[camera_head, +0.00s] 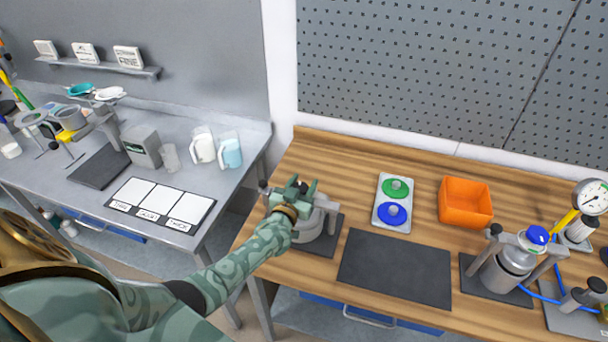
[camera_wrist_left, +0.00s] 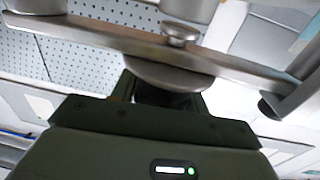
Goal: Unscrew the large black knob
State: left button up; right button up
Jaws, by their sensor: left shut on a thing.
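My left gripper (camera_head: 303,192) is over a metal vessel (camera_head: 308,228) on the left part of the wooden bench. In the left wrist view, its green body closes on a dark part that I take to be the large black knob (camera_wrist_left: 166,98). The knob meets a round metal disc (camera_wrist_left: 168,75) at a metal crossbar (camera_wrist_left: 110,38). Most of the knob is hidden between the jaws, and in the head view the gripper covers it. I cannot tell how far it is unscrewed. My right gripper is not in view.
A bare dark mat (camera_head: 395,268) lies right of the vessel. Behind it are a tray with green and blue discs (camera_head: 377,216) and an orange bin (camera_head: 466,202). A second vessel (camera_head: 506,270) with a blue cap stands at the right. A grey bench (camera_head: 60,185) is at the left.

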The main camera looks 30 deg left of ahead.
pick_arm(q)
jog(key=n+y, duration=0.1)
jog(key=y, duration=0.1)
jog(key=n+g+y, duration=0.1)
jog(key=y, duration=0.1)
jog(key=shift+s+a+f+n, duration=0.1)
jog(key=shift+f+n, duration=0.05)
jog(key=shift+n, duration=0.25)
jog(key=n+g+y, duration=0.2)
jog(key=y, duration=0.1)
jog(key=shift+s+a, duration=0.1)
jog(key=shift+a, duration=0.1)
jog(key=shift+n+g+y+b, duration=0.35)
jog(key=shift+n+g+y, duration=0.15)
jog(key=shift+n+y, duration=0.3)
jog(key=shift+s+a, duration=0.1)
jog(key=o, duration=1)
